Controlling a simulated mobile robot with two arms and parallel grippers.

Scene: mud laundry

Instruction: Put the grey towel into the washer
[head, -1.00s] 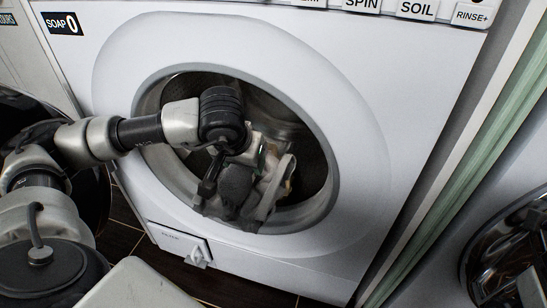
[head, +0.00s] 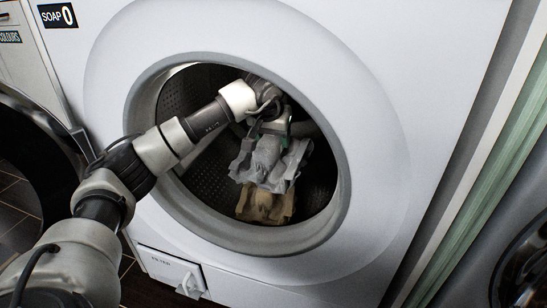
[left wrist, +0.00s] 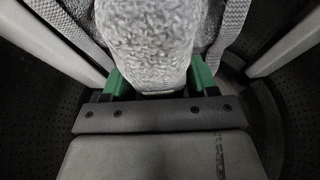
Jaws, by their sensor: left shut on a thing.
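The washer (head: 378,110) has its round opening facing me, and I see into its dark drum (head: 200,95). My left arm reaches through the opening. My left gripper (head: 272,138) is inside the drum, shut on the grey towel (head: 272,160), which hangs bunched below the jaws. In the left wrist view the towel (left wrist: 150,40) shows as fluffy grey cloth between the fingers (left wrist: 158,85). A tan cloth (head: 265,205) lies low in the drum, just under the towel; I cannot tell whether they touch. My right gripper is not in view.
The grey rim (head: 338,190) of the opening surrounds my left arm. An open round door (head: 30,150) stands at the left. A filter flap (head: 172,272) is below the opening. Another machine's round door (head: 525,265) is at the lower right.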

